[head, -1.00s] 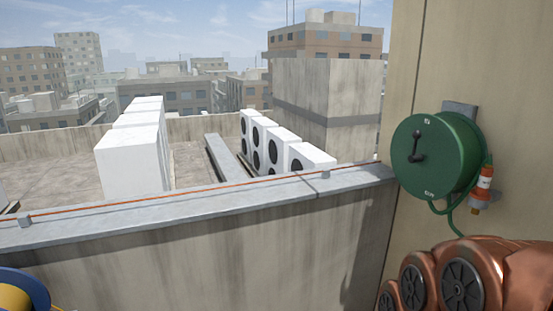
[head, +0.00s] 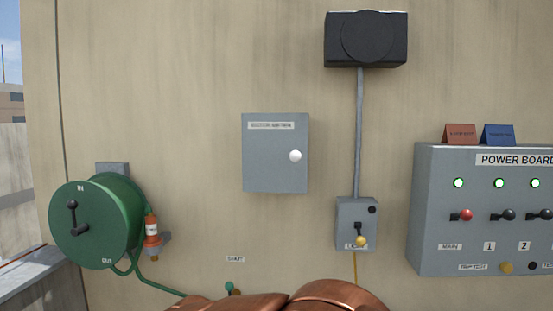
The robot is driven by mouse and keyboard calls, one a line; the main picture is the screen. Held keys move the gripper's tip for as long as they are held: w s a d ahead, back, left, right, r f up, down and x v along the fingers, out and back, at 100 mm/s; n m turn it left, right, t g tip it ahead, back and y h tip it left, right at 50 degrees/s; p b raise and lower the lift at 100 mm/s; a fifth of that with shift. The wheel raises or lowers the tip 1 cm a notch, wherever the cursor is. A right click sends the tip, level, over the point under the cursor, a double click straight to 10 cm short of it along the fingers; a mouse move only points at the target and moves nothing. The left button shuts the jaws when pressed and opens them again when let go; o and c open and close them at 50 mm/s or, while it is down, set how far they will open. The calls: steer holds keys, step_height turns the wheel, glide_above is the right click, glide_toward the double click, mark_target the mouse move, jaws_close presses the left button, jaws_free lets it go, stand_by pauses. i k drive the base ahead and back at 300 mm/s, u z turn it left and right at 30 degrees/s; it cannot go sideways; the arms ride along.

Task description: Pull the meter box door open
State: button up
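A grey wall box (head: 275,170) with a round white knob (head: 295,156) is on the beige wall, near the middle of the head view. It looks like the meter box; the label strip (head: 271,125) at its top is too small to read surely. Its door looks shut, with the knob on the right side. My gripper is not in view; only copper-coloured links of my arm show at the bottom edge, below the box.
A green hose reel (head: 97,222) sticks out at the left. A small switch box (head: 356,222) with a yellow-tipped lever and a black unit (head: 366,39) are right of the box. A power board (head: 485,215) stands at the far right. The wall around the box is clear.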

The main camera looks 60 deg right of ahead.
mark_target(275, 145)
steer(key=z, duration=1.6)
steer(key=k, duration=0.65)
steer(key=u, duration=1.25)
steer(key=i, duration=0.5)
steer(key=z, duration=0.05)
